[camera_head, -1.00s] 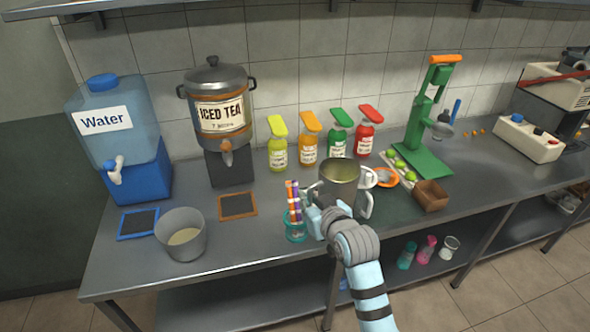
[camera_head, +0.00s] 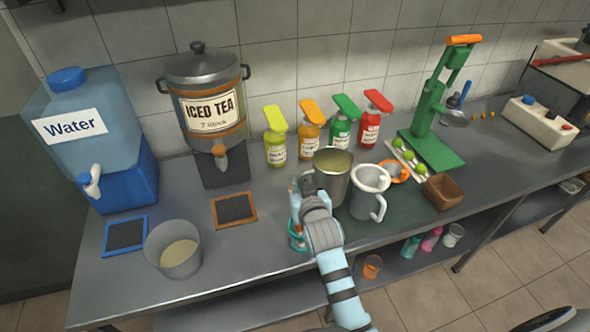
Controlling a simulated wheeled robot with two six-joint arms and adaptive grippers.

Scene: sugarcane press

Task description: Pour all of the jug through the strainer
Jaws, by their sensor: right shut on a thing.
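My right gripper (camera_head: 308,192) is shut on a metal jug (camera_head: 330,186) with an olive-toned inside. The jug looks close to upright, and I cannot tell how much liquid is in it. Just to its right stands a grey pitcher (camera_head: 362,204) with a handle on its right side. A pale round strainer (camera_head: 371,177) appears to sit over the pitcher's mouth. The jug's rim is left of the strainer, and its side overlaps the pitcher's left edge in the picture. No stream of liquid shows. My left gripper is not in view.
Syrup bottles (camera_head: 309,136) stand behind the jug. A teal-rimmed cup (camera_head: 296,238) is partly hidden by my right arm. A grey bucket (camera_head: 173,262) with pale liquid is at the left. A wooden box (camera_head: 442,192) and green press (camera_head: 430,135) are at the right.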

